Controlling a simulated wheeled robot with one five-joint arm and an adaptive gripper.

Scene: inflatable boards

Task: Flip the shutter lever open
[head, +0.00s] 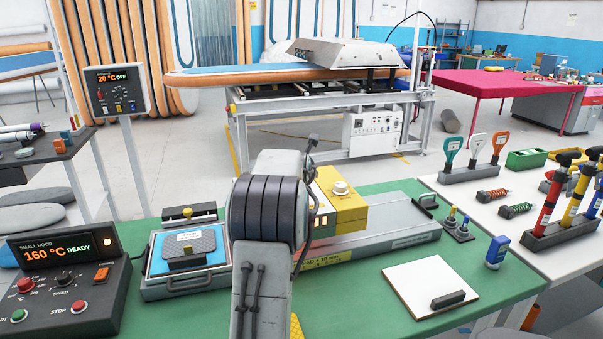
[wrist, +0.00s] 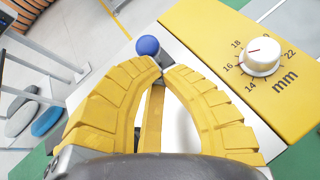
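A lever with a round blue knob (wrist: 148,46) and a short grey stem, apparently the shutter lever, shows in the wrist view just beyond my fingertips. It stands beside the yellow box (wrist: 215,45). My gripper (wrist: 162,67) has its two yellow fingers curved together, tips nearly meeting, with no object clearly held between them. I cannot tell whether the tips touch the stem. In the head view the yellow box (head: 338,208) stands on a grey track on the green bench; my dark arm hides the lever and the gripper there.
A white mm dial (wrist: 261,57) sits on the box, right of my fingers. A small hot plate (head: 188,258) stands left of my arm, beside the control box (head: 68,285) reading 160 °C READY. A white board (head: 430,287) lies to the right on the green bench (head: 350,305).

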